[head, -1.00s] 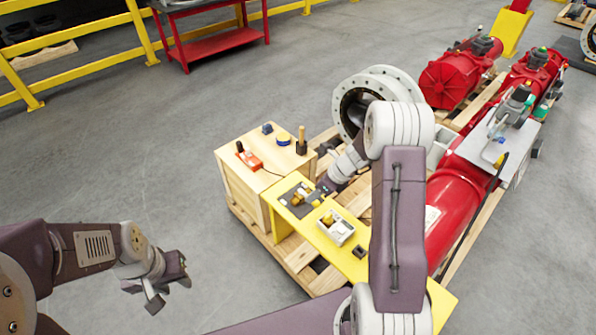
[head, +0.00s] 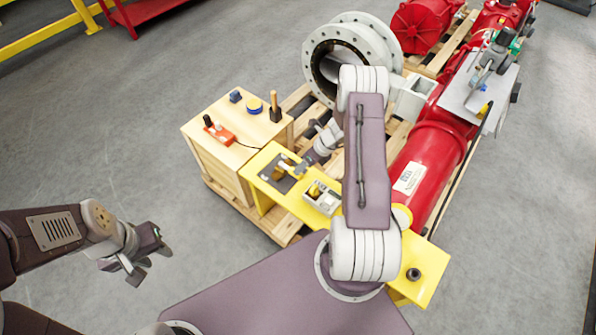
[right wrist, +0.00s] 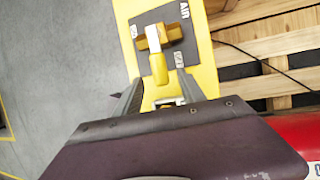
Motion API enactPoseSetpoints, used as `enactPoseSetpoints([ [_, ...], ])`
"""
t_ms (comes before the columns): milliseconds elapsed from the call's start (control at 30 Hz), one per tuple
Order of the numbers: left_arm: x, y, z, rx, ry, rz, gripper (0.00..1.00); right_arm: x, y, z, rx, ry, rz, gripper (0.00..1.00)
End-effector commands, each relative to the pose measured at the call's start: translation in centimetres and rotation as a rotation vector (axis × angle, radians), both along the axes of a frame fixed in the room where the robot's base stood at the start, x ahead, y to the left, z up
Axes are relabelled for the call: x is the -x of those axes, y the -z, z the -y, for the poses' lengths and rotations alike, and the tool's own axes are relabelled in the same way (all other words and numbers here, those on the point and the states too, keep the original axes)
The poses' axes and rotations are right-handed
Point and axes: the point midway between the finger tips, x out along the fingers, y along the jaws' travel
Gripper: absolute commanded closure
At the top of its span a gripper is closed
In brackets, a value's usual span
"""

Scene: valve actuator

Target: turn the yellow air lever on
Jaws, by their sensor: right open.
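The yellow air lever (right wrist: 157,62) stands on a dark plate (right wrist: 177,16) marked AIR. In the right wrist view its handle points down the picture, toward my right gripper. In the head view the lever (head: 283,170) is small and partly covered by my right gripper (head: 300,166). My right gripper (right wrist: 160,80) is open, with one finger on each side of the handle's near end in the picture; I cannot tell whether they touch it. My left gripper (head: 150,262) is open and empty, over the floor at left, far from the lever.
The plate is on a yellow bench (head: 262,162) beside a wooden box (head: 205,150) carrying a red switch unit (head: 219,134), a blue-and-yellow button (head: 254,106) and a wooden-handled item (head: 276,108). A light box (head: 321,198) sits nearby. A red cylinder (head: 425,165) lies at right.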

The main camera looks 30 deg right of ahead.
Motion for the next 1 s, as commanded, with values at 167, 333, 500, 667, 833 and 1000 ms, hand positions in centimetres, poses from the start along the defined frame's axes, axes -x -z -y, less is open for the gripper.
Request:
enactPoseSetpoints([
  [167,0.0,0.5,0.0,0.0,0.0,0.0,0.64,-0.9,3.2,-1.2,0.0,-0.001,-0.001,0.53],
  [333,0.0,0.6,0.0,0.0,0.0,0.0,0.64,-1.4,4.3,-1.6,0.001,0.0,0.002,0.53],
  [500,0.0,0.6,0.0,0.0,0.0,0.0,0.64,-1.4,4.4,-1.7,0.001,0.0,0.002,0.53],
  [667,0.0,0.6,0.0,0.0,0.0,0.0,0.64,-1.4,4.4,-1.6,0.001,0.0,0.002,0.78],
  [833,0.0,0.6,0.0,0.0,0.0,0.0,0.64,-1.4,4.4,-1.6,0.001,0.0,0.002,1.0],
  [1000,0.0,0.6,0.0,0.0,0.0,0.0,0.64,-1.4,4.4,-1.6,0.001,0.0,0.002,1.0],
])
